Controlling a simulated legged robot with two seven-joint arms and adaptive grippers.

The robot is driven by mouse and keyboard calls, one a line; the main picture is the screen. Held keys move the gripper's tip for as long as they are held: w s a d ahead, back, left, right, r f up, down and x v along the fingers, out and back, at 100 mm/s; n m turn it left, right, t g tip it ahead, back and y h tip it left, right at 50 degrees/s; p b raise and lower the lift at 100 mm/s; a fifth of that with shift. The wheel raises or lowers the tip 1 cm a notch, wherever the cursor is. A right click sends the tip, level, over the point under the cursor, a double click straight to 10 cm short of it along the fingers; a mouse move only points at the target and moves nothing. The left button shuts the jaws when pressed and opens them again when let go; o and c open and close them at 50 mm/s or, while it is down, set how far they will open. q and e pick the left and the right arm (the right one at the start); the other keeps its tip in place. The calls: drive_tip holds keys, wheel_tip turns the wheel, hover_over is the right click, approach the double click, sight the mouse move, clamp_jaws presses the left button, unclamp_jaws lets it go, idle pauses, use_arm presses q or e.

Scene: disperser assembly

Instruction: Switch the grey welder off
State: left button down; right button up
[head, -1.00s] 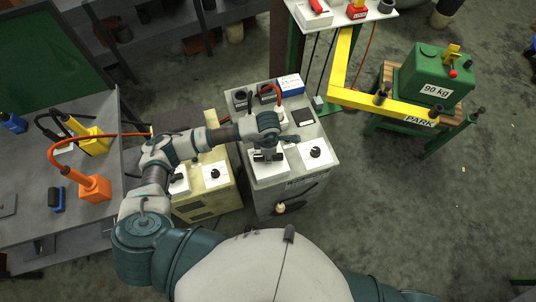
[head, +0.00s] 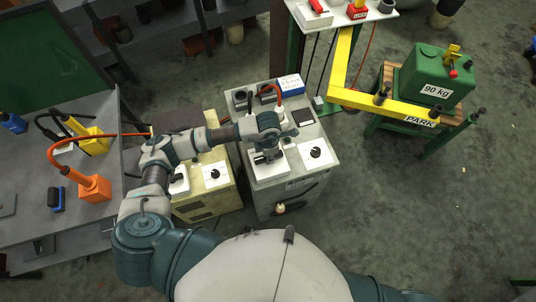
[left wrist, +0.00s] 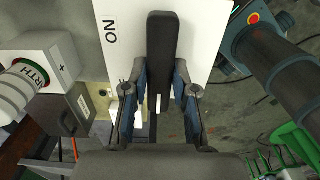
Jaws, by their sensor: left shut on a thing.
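The grey welder (head: 318,190) stands in the middle of the head view, with white plates on its top. My left gripper (head: 268,157) is over its left front plate (head: 268,174). In the left wrist view, a black switch lever (left wrist: 161,45) lies over a white plate (left wrist: 205,30) marked "ON" to the left of the lever. The fingers of my left gripper (left wrist: 163,80) stand on both sides of the lever and are shut on it. My right gripper is not in view.
A round black knob (head: 315,152) sits on the plate to the right. A blue-and-white box (head: 290,84) and dark sockets stand at the welder's back. A beige welder (head: 213,197) is close on the left.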

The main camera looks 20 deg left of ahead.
use_arm(q)
drive_tip(key=c, duration=0.9)
unclamp_jaws()
drive_tip(key=shift+w+d, duration=0.1)
drive_tip(key=shift+w, duration=0.1)
wheel_tip(320, 180, up, 12)
drive_tip(key=shift+f, duration=0.1)
